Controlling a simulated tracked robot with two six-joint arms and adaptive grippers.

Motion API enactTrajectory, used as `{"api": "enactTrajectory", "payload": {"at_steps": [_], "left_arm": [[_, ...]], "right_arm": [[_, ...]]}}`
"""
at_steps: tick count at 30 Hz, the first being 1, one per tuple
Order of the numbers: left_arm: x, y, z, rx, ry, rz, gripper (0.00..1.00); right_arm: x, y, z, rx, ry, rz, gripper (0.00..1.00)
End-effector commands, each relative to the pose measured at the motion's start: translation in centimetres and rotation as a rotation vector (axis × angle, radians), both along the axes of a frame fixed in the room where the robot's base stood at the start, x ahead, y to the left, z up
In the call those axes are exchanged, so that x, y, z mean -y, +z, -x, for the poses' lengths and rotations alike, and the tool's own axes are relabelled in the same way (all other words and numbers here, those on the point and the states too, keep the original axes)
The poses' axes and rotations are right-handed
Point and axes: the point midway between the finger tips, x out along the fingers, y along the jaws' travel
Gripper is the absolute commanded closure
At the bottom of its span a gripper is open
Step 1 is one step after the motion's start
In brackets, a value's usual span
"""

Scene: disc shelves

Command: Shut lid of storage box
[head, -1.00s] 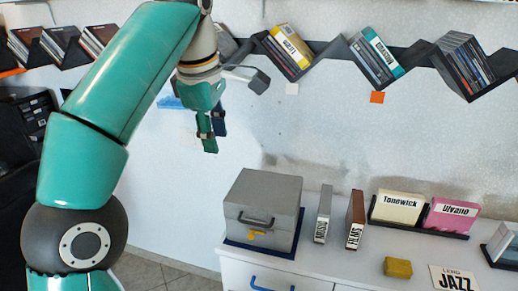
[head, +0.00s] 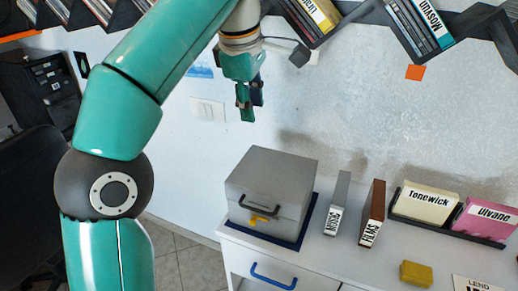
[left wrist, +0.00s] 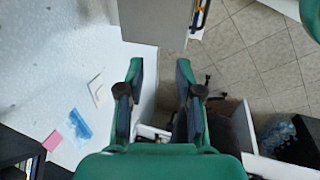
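The grey storage box (head: 262,178) stands on a dark blue mat (head: 235,221) at the left end of the white cabinet. Its top looks flat and level, with the lid apparently down; a small gap cannot be ruled out. A dark handle and a yellow latch (head: 258,221) are on its front. My left gripper (head: 249,108) hangs above and behind the box, pointing down, well clear of it. In the left wrist view the gripper (left wrist: 160,85) has its fingers apart with nothing between them, and the grey box (left wrist: 152,22) shows beyond them. My right gripper is not in view.
To the box's right stand a grey case (head: 337,203), a brown case (head: 372,213) and a rack with cream (head: 424,204) and pink (head: 487,219) cases. A yellow block (head: 416,273) lies in front. A zigzag disc shelf (head: 368,12) runs along the wall above.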

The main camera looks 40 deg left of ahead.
Motion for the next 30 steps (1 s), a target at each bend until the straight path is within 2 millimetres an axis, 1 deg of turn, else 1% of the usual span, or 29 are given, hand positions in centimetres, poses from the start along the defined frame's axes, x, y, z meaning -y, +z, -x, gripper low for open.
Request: {"api": "enactTrajectory", "payload": {"at_steps": [1, 6, 12, 15, 21, 29, 30], "left_arm": [[-0.1, -1.7, -0.2, -0.003, 0.002, 0.0, 0.65], [-0.4, -5.3, -1.2, -0.004, 0.001, 0.0, 0.65], [-0.7, -8.7, -2.2, -0.002, 0.001, 0.0, 0.65], [-0.7, -9.8, -2.6, -0.001, 0.0, -0.001, 0.65], [-0.9, -10.9, -3.0, 0.0, 0.002, 0.001, 0.65], [-0.9, -11.0, -3.0, 0.0, 0.002, 0.001, 0.65], [-0.9, -11.0, -3.0, 0.0, 0.002, 0.001, 0.66]], "right_arm": [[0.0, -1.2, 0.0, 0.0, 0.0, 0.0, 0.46], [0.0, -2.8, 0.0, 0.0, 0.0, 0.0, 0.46], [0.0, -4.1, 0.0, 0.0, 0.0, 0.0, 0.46], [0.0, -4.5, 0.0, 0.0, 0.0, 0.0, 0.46], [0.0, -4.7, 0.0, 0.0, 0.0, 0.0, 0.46], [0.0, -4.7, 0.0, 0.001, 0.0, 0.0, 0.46], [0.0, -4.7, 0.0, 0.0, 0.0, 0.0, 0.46]]}}
